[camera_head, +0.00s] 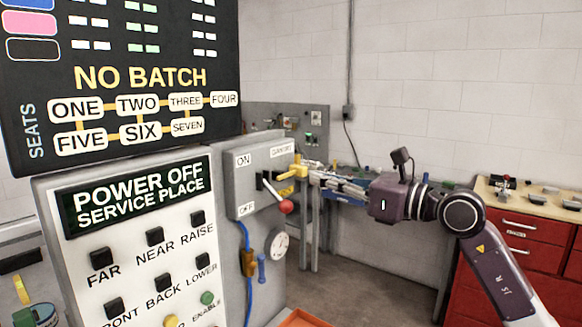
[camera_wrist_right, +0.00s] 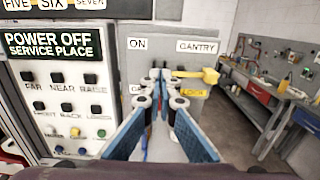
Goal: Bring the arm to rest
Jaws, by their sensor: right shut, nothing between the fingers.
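My right gripper (camera_head: 314,172) is shut and empty, in front of the grey switch box (camera_head: 225,182). Its blue-padded fingers (camera_wrist_right: 160,78) meet at the middle of the wrist view. The box carries ON, OFF and GANTRY labels and a lever with a red ball knob (camera_head: 286,206), which points down toward OFF. A yellow part (camera_head: 292,172) sticks out of the box close to the fingertips; in the wrist view it (camera_wrist_right: 203,75) lies just right of them. I cannot tell whether they touch. The fingers hide the lever in the wrist view. My left gripper is not in view.
The control panel (camera_head: 135,215) reads POWER OFF, SERVICE PLACE, with a black NO BATCH board (camera_head: 140,78) above. A red drawer cabinet (camera_head: 530,240) stands at the right, near my right arm. A workbench (camera_wrist_right: 245,95) runs along the wall. Floor between is open.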

